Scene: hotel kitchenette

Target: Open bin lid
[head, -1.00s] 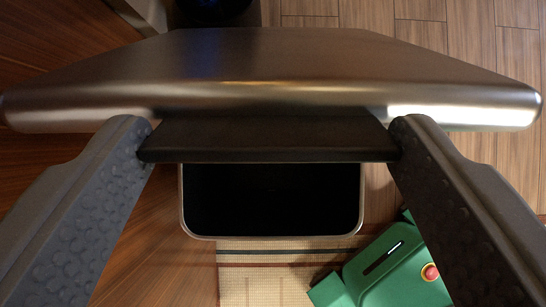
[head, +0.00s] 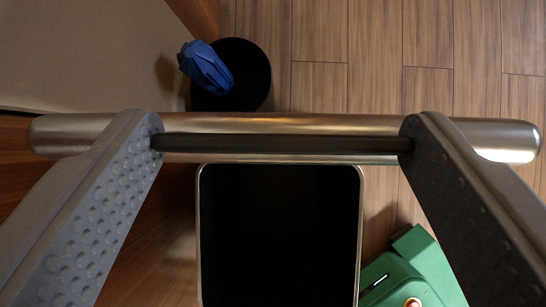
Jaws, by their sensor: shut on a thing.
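The bin lid (head: 285,122) is a metal plate seen nearly edge-on across the head view, with a dark handle or tab (head: 280,144) along its near side. My gripper (head: 280,143) is shut on the two ends of that dark tab, one finger at each side. Below the lid is the bin (head: 357,235), with a thin metal rim and a dark opening that shows inside. The lid stands up at the far side of the opening.
A dark round container (head: 262,80) with a blue crumpled object (head: 206,68) at its top stands beyond the lid. A green body with a red button (head: 412,268) is at the lower right. Wood floor (head: 430,50) is clear at upper right. A pale surface (head: 80,55) is at upper left.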

